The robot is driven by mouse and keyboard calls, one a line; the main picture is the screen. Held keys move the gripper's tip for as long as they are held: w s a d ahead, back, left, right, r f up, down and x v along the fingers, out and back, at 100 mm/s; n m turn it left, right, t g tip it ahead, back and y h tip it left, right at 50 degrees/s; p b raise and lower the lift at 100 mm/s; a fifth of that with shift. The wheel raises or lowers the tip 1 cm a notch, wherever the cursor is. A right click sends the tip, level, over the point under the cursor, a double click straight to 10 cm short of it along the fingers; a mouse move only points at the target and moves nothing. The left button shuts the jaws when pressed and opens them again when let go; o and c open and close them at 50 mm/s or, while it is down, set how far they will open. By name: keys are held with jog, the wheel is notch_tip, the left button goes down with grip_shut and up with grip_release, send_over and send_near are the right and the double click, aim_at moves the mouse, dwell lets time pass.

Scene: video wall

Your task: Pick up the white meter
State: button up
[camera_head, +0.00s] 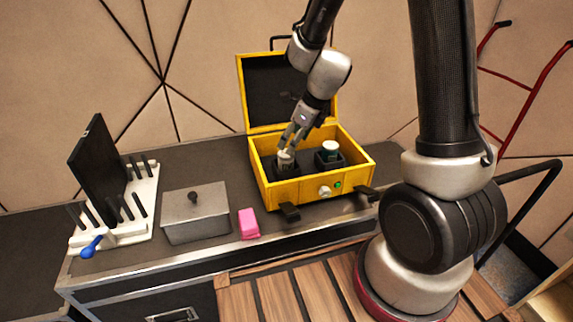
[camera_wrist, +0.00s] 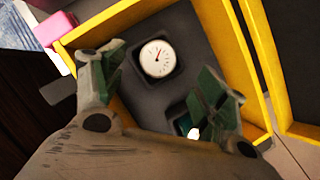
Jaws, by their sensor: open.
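The white meter (camera_wrist: 157,58) is a round white dial with a red needle, sitting in a dark square recess inside the yellow case. In the head view the meter (camera_head: 286,160) is in the left recess, partly covered by my fingers. My gripper (camera_head: 291,138) is above it, pointing down into the case. In the wrist view my gripper (camera_wrist: 166,78) has its two green-padded fingers spread apart, with the dial showing beyond and between them. Nothing is held. I cannot tell whether a fingertip touches the meter.
The yellow case (camera_head: 283,194) has its lid raised behind. A white-topped teal item (camera_head: 330,151) sits in the right recess. A pink block (camera_head: 249,223), a grey lidded box (camera_head: 196,214) and a white rack (camera_head: 143,210) stand left on the dark counter (camera_head: 185,162).

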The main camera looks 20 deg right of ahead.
aim_at(286, 155)
jog(key=x, duration=0.7)
jog(key=shift+s+f, duration=0.1)
jog(key=c, duration=1.3)
